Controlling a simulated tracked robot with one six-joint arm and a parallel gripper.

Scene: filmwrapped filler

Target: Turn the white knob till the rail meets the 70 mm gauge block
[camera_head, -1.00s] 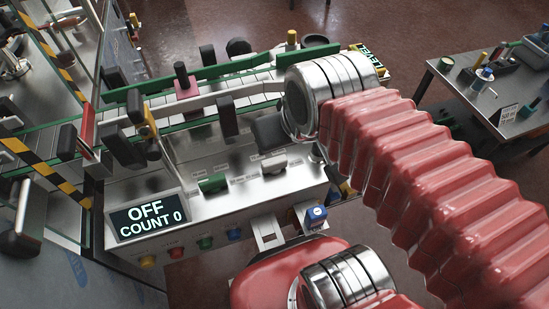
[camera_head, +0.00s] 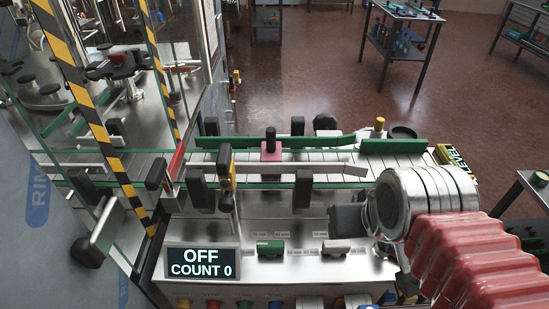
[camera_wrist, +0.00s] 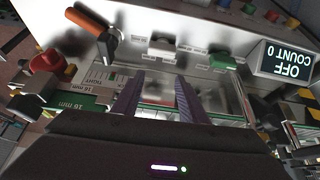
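The machine's green back rail (camera_head: 275,141) runs along the far side of the slatted conveyor; a green front rail (camera_head: 258,186) runs along the near side. On the front deck lie a green block (camera_head: 270,248) and a white-grey block (camera_head: 335,246) beside small labels; they also show in the wrist view, green (camera_wrist: 223,61) and white (camera_wrist: 162,46). I cannot read which is 70 mm. I cannot make out a white knob with certainty. My gripper (camera_wrist: 158,88) is open and empty, its two dark fingers apart above the deck; the head view shows its dark body near the white-grey block.
A display (camera_head: 203,262) reads OFF, COUNT 0. Glass panels with striped posts (camera_head: 75,75) close off the left. An orange handle (camera_wrist: 88,20) and red knob (camera_wrist: 48,60) show in the wrist view.

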